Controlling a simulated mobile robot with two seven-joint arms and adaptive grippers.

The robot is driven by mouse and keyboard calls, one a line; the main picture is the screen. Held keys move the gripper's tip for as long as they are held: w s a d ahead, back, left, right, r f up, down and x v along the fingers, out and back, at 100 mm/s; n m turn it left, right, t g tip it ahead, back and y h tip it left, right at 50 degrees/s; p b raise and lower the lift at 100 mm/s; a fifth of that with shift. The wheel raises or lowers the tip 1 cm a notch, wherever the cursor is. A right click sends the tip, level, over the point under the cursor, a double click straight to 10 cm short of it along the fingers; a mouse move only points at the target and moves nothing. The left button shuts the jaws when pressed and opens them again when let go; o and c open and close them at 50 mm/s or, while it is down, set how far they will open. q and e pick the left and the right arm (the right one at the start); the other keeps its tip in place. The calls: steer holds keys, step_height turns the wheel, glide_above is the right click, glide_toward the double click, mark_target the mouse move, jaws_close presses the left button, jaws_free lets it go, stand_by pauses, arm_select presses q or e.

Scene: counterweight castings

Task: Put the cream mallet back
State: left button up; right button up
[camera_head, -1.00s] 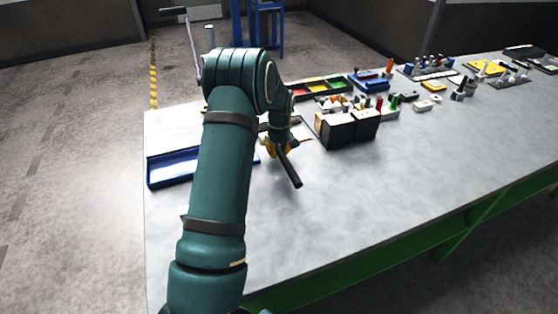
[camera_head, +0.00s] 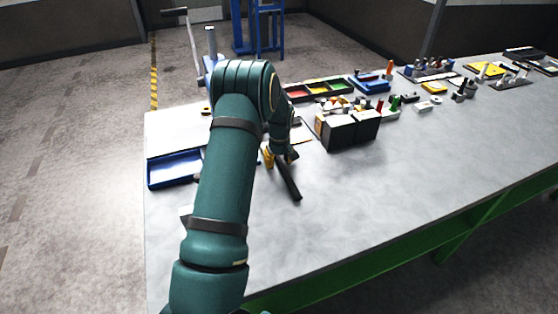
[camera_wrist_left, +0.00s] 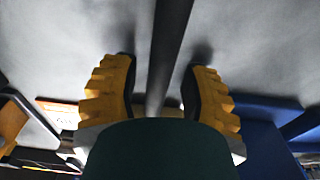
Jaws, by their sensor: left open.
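A dark straight handle (camera_head: 289,185), seemingly the mallet's, lies at or just above the grey tabletop at my left gripper. I cannot make out a cream head; the arm and gripper hide that end. In the left wrist view the dark handle (camera_wrist_left: 171,45) runs lengthwise between the two yellow fingers. My left gripper (camera_wrist_left: 160,95) is open around it, with gaps on both sides. In the head view one yellow finger (camera_head: 268,158) shows beside the handle, below my wrist. My right gripper is out of view.
A blue tray (camera_head: 174,183) lies left of my arm. Two dark boxes (camera_head: 350,134) with small items stand right of the gripper. Coloured bins (camera_head: 317,89) and several small parts lie farther back. The table's front right is clear.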

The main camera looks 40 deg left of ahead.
mark_target(280, 161)
arm_select(q)
step_height(280, 161, up, 12)
steer(key=shift+s+d+p, duration=0.2)
steer(key=shift+d+p, duration=0.2)
stand_by(0.7)
